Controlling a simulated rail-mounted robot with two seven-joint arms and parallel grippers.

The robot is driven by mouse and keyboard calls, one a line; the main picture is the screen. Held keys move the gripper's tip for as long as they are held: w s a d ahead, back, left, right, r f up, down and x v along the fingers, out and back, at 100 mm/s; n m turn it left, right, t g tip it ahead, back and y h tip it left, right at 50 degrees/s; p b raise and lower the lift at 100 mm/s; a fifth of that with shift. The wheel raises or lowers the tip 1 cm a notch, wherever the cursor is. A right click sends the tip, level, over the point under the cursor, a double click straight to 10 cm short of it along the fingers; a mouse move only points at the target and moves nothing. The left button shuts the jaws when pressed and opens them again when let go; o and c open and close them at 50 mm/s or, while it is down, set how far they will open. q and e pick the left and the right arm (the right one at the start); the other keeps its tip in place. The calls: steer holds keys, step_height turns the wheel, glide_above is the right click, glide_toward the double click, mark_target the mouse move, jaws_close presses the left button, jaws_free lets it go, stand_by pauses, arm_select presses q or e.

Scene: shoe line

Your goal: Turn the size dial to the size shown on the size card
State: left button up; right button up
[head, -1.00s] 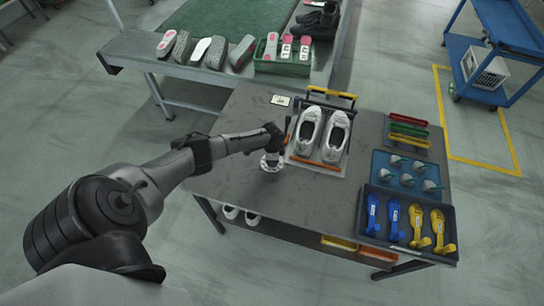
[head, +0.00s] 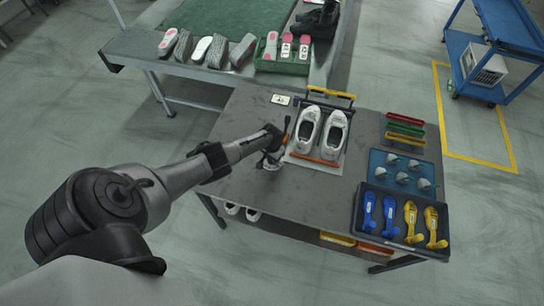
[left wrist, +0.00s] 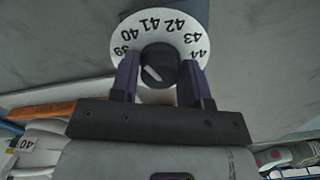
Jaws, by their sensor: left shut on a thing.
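The size dial (left wrist: 190,48) is a white disc with black numbers from 39 to 44, upside down in the left wrist view. Its black knob (left wrist: 160,66) carries a white mark on its left side; I cannot tell which number it points at. My left gripper (left wrist: 159,84) has one finger on each side of the knob and is shut on it. In the head view, my left gripper (head: 270,160) is over the dial, hiding most of it. The size card (head: 281,100) lies on the table's far left part, too small to read. My right gripper is not in view.
White shoes (head: 320,132) stand on a board right of the dial, with an orange bar (head: 315,160) in front. A blue tray (head: 403,172) and a dark tray of shoe forms (head: 404,250) are farther right. The table's front left is clear.

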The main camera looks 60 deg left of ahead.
arm_select(q)
steer(key=shift+n, duration=0.6)
steer(key=o, duration=0.9)
steer(key=shift+r, duration=0.15)
step_height(320, 180, up, 14)
steer(key=p, duration=0.6)
steer(key=shift+f, duration=0.2)
